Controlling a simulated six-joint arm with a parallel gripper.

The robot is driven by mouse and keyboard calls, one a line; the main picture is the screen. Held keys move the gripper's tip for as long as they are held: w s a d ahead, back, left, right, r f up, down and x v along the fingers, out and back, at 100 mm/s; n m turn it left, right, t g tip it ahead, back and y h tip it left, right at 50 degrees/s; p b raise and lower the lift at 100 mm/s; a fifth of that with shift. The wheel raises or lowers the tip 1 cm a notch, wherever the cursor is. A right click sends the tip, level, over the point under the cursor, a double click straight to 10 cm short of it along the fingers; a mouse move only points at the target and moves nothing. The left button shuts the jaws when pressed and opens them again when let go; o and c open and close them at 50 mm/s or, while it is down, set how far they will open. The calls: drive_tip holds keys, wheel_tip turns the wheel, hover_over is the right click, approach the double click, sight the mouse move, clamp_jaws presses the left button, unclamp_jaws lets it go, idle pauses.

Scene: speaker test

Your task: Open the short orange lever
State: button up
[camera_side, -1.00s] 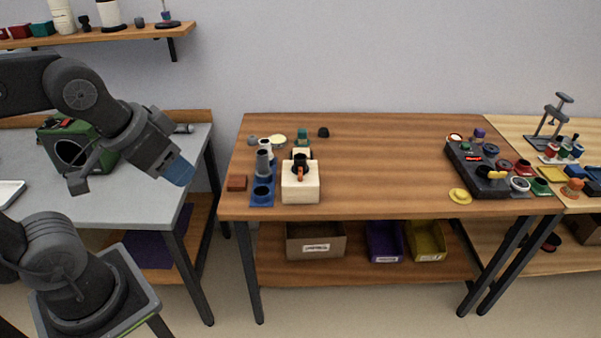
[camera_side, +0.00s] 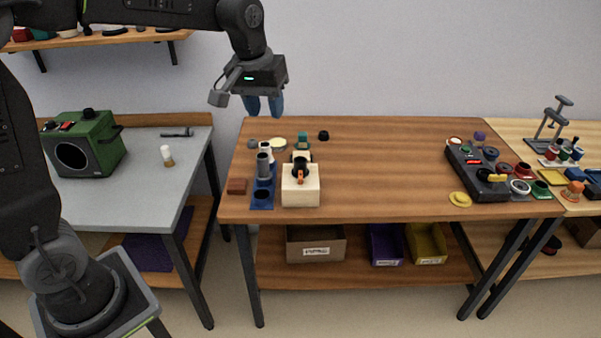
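The short orange lever (camera_side: 300,178) is on a dark round fitting on top of a cream block (camera_side: 300,194), on the left part of the wooden table. It points toward the table's front edge. My gripper (camera_side: 263,106) has blue fingers that point down, with a gap between them. It is empty and hangs above the table's back left corner, up and to the left of the lever, touching nothing. Details of the lever are small in this view.
A blue rack (camera_side: 262,199) with grey cylinders stands close to the left of the block. The table's middle is clear. A black control box (camera_side: 478,178) stands at right, a green machine (camera_side: 86,145) at left.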

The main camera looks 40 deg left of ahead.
drive_tip(key=w+a+f+n+g, duration=0.2)
drive_tip(key=w+f, duration=0.5)
drive_tip(key=w, duration=0.2)
drive_tip(key=n, duration=0.2)
hover_over(300, 174)
wheel_tip(300, 174, down, 5)
wheel_tip(300, 174, down, 14)
drive_tip(key=shift+r, duration=0.15)
clamp_jaws()
